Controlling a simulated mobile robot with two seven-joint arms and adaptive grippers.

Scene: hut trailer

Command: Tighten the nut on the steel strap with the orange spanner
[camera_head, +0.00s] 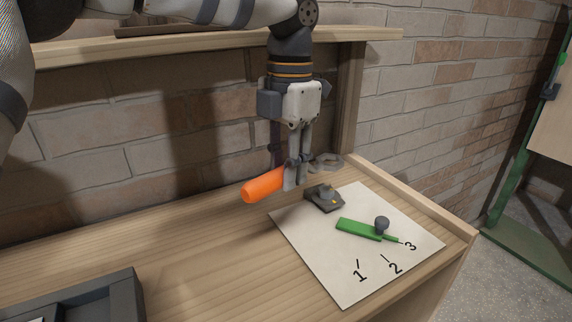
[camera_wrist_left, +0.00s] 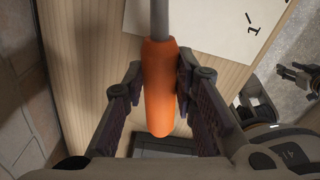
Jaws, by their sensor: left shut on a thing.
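The orange spanner (camera_head: 264,187) is in my left gripper (camera_head: 295,182), which is shut on its orange handle above the bench. In the left wrist view the orange handle (camera_wrist_left: 159,90) lies between the two fingers of my left gripper (camera_wrist_left: 157,88), and its grey shaft runs to the top edge. In the head view a grey ring-like end (camera_head: 326,161) shows beyond the fingers, partly hidden. A dark grey metal piece (camera_head: 323,199) with a small raised part sits on the white sheet; it may be the strap with its nut. The spanner appears apart from it.
The white sheet (camera_head: 300,240) is marked 1, 2, 3. A green pointer (camera_head: 357,229) with a grey knob lies on it. A dark tray (camera_head: 90,300) is at front left. A wooden post and shelf (camera_head: 200,45) stand behind. A dark jointed part shows at right in the wrist view.

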